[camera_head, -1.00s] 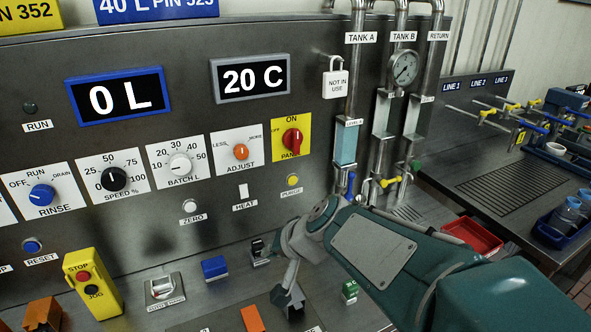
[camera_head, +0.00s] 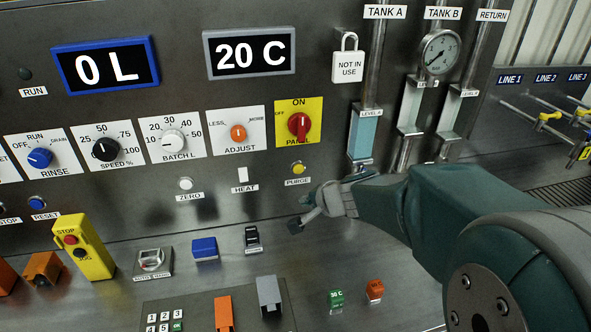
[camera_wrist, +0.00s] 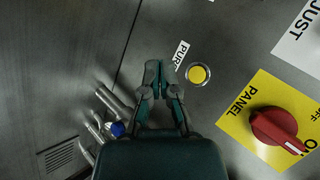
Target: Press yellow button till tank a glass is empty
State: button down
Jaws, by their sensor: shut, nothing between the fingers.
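The yellow button (camera_head: 298,168) sits on the upright panel above a PURGE label, below the red PANEL knob. It also shows in the wrist view (camera_wrist: 198,74), just right of my gripper's tips. My gripper (camera_head: 306,214) is shut and empty, in front of the panel and below the button in the head view; in the wrist view (camera_wrist: 158,70) its fingertips lie beside the PURGE label. I cannot tell the exact gap to the panel. The tank A glass (camera_head: 361,134) hangs under the TANK A pipe and shows light blue liquid. Its lower end is close to my arm in the picture.
The red PANEL knob (camera_head: 299,126) on its yellow plate is above the button. A white HEAT switch (camera_head: 243,175) and a ZERO button (camera_head: 186,184) are to the left. A black switch (camera_head: 251,238) and blue box (camera_head: 204,248) stand on the bench below.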

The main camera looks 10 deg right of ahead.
aim_at(298, 169)
jog(key=shift+w+d, duration=0.3)
jog(key=shift+w, duration=1.2)
jog(key=shift+w+d, duration=0.3)
jog(key=shift+w, duration=1.15)
jog(key=shift+w+d, duration=0.3)
jog(key=shift+w, duration=1.2)
jog(key=shift+a, duration=0.15)
jog(key=shift+a, duration=0.2)
jog(key=shift+d, duration=0.25)
jog(key=shift+a, duration=0.15)
jog(key=shift+w, duration=0.1)
jog(key=shift+w, duration=0.25)
